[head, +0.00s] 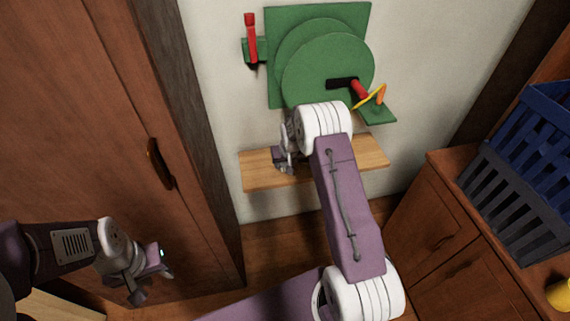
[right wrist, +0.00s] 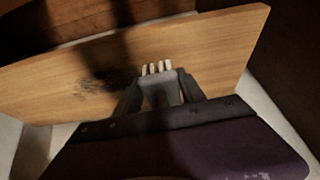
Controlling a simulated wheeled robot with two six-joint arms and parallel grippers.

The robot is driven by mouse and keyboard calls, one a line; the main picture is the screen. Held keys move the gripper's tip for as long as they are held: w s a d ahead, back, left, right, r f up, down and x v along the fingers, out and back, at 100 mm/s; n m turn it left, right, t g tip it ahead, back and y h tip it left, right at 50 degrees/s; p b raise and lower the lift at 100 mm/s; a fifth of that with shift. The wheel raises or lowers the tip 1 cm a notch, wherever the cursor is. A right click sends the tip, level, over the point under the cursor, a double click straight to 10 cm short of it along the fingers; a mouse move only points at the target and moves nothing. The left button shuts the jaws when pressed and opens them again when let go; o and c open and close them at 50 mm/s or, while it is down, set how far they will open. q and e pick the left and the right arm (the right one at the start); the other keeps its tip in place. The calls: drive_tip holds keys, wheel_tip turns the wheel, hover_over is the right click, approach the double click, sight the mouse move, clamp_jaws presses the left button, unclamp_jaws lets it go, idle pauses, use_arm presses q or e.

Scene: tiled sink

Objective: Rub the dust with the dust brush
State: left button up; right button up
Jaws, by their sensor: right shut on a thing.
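The dust brush (right wrist: 158,70) shows pale bristles and a grey body in the right wrist view. My right gripper (right wrist: 160,96) is shut on it, over the wooden shelf (right wrist: 215,55). The dust (right wrist: 108,80) is a dark speckled patch on the shelf, just left of the bristles. I cannot tell whether the bristles touch the wood. In the head view my right gripper (head: 285,158) is at the left part of the shelf (head: 370,155); the brush and dust are hidden or too small there. My left gripper (head: 152,284) is open and empty at lower left, away from the shelf.
A green wall device (head: 330,70) with red handles sits just above the shelf. A wooden cabinet door (head: 100,120) is on the left. A blue-grey basket (head: 520,185) and a yellow item (head: 560,294) stand on the right cabinet. Shadows fall across the shelf.

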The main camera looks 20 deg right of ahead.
drive_tip(key=shift+r+p, duration=0.3)
drive_tip(key=shift+r, duration=0.4)
wheel_tip(320, 180, up, 2)
drive_tip(key=shift+r+p, duration=0.15)
drive_tip(key=shift+p, duration=0.8)
drive_tip(key=shift+r+p, duration=0.65)
drive_tip(key=shift+r, duration=0.2)
drive_tip(key=shift+f, duration=0.1)
